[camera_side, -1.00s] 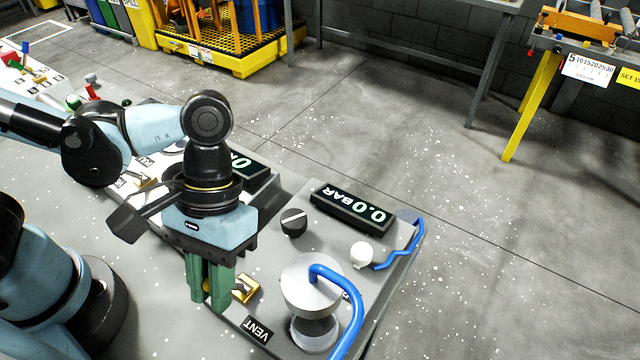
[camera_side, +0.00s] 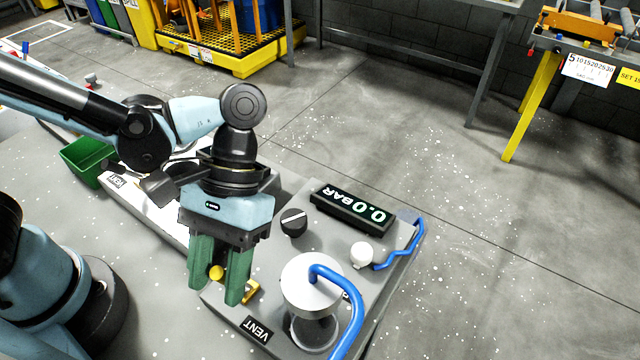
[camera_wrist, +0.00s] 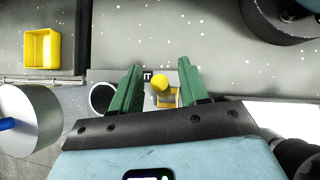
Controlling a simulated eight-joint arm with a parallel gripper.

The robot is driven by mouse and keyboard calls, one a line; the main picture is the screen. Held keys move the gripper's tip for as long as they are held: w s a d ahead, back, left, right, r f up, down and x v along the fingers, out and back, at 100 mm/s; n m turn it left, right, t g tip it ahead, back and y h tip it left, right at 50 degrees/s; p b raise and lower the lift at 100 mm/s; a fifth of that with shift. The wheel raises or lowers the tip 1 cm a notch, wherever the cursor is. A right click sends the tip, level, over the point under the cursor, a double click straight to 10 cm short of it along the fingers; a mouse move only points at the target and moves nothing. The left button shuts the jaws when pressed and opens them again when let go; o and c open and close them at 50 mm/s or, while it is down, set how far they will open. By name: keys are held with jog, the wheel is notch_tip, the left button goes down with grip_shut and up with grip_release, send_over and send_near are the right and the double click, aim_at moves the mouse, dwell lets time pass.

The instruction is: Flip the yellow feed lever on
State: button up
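A yellow lever shows as a round yellow knob (camera_side: 216,272) and a gold bracket (camera_side: 250,292) near the front-left edge of the grey panel (camera_side: 380,285). In the wrist view the yellow knob (camera_wrist: 160,82) stands between the green fingers. My gripper (camera_side: 218,288) is open, with one finger on each side of the knob. In the wrist view, gaps show between the knob and both fingers of my gripper (camera_wrist: 158,72). The fingers hide part of the lever in the side view.
On the panel are a VENT label (camera_side: 257,329), a black dial (camera_side: 293,222), a white knob (camera_side: 361,254), a display reading 0.0 BAR (camera_side: 352,208), and a grey cylinder (camera_side: 310,282) with a blue hose (camera_side: 354,310). A green bin (camera_side: 88,160) lies left.

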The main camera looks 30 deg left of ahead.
jog(key=shift+w+r, duration=0.3)
jog(key=shift+r, duration=0.05)
notch_tip(320, 180, up, 10)
jog(key=w, duration=0.2)
jog(key=shift+w+a+r, duration=0.15)
jog(key=shift+a, duration=0.2)
jog(key=shift+s+d+f+n+t+h, duration=0.1)
jog(key=shift+s+f+n+t+h, duration=0.5)
jog(key=shift+f, duration=1.3)
jog(key=shift+s+d+f+n+t+h, duration=0.1)
jog(key=shift+s+f+n+t, duration=0.15)
jog(key=shift+f+n+t, duration=1.1)
jog(key=shift+s+d+f+n+t+h, duration=0.15)
jog(key=shift+s+f+t+h, duration=0.25)
jog(key=shift+f, duration=2)
